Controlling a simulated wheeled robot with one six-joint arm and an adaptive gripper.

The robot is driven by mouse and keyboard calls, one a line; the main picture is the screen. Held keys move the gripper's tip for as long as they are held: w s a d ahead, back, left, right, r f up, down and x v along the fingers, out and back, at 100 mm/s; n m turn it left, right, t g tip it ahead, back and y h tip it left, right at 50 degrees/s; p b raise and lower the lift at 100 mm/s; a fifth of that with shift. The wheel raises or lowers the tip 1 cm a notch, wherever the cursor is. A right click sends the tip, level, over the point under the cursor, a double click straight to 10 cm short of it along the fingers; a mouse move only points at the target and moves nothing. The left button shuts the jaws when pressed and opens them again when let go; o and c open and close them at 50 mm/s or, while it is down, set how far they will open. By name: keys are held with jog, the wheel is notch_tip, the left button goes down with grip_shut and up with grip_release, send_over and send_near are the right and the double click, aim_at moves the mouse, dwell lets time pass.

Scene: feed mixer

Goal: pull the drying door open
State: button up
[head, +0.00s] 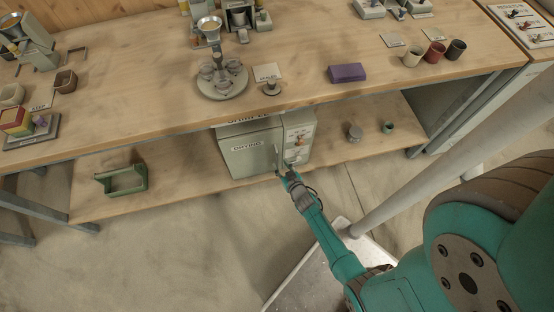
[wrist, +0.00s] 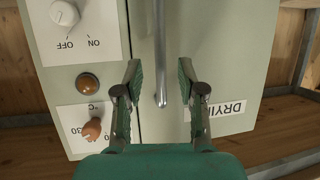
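The drying door (head: 248,158) is the pale grey-green front of a cabinet on the lower shelf, labelled DRYING. It looks closed in both views. In the wrist view the door (wrist: 255,55) fills the right side, with its label upside down. Its metal bar handle (wrist: 160,70) runs along the door near the seam with the control panel. My gripper (wrist: 158,88) is open, with one finger on each side of the handle's end and gaps between. In the head view my gripper (head: 285,172) is at the door's right edge; the handle is hard to make out there.
The control panel (wrist: 75,45) beside the door has a white ON/OFF knob, an orange lamp and an orange temperature knob. A green open box (head: 122,180) stands left on the lower shelf, small pots (head: 355,132) to the right. The workbench top (head: 150,100) overhangs the cabinet.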

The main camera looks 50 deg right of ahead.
aim_at(277, 160)
jog(key=shift+x, duration=2.5)
grip_shut()
